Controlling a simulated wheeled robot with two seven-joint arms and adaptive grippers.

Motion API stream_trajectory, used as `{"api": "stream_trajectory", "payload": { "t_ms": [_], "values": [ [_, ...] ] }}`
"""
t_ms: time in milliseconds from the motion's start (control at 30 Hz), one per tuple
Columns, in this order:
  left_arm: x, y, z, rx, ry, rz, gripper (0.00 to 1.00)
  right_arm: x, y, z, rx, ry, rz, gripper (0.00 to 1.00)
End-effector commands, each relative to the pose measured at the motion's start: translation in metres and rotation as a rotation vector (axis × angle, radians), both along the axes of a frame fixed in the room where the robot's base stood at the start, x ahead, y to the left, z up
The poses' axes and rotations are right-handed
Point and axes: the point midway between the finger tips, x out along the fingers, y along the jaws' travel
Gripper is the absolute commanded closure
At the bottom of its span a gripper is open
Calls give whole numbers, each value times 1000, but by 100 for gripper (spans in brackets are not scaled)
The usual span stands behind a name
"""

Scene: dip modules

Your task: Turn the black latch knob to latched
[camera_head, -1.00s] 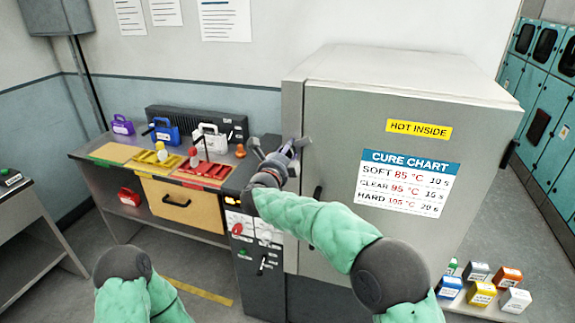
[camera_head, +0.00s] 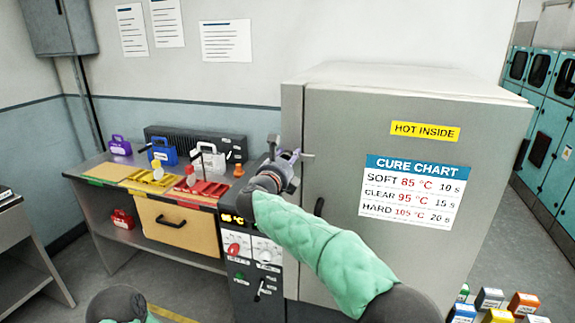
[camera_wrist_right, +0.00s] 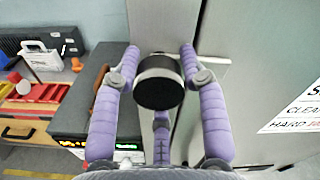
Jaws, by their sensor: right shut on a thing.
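The black latch knob (camera_wrist_right: 158,83) shows in the right wrist view, at the seam of the grey oven door (camera_head: 340,125). A silver bar (camera_wrist_right: 205,60) behind it runs roughly level across the seam. My right gripper (camera_head: 286,156) is at the oven's upper left edge in the head view. Its purple fingers (camera_wrist_right: 160,70) are closed around the knob, one on each side and one below. In the head view the gripper hides most of the knob. My left gripper is out of view; only part of that arm shows at the bottom left.
A dark door handle (camera_head: 319,206) sits below the latch. A control panel (camera_head: 255,262) with a lit display stands left of the door. A bench (camera_head: 95,170) holds coloured trays and cases. Several small coloured boxes (camera_head: 489,299) lie at the lower right.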

Motion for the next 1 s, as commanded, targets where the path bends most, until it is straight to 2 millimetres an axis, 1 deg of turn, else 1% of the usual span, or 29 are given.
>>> {"api": "stream_trajectory", "payload": {
  "t_ms": [33,533,567,600,633,1000],
  "values": [
    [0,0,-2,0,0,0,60,0,3,-3,18,-1,5,100],
    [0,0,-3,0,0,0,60,0,3,-3,38,-4,6,100],
    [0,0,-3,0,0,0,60,0,3,-3,38,-4,6,54],
    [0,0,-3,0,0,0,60,0,3,-3,36,-5,6,43],
    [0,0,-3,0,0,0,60,0,3,-3,36,-4,6,36],
    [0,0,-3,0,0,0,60,-1,1,-1,31,-7,1,36]
  ]
}}
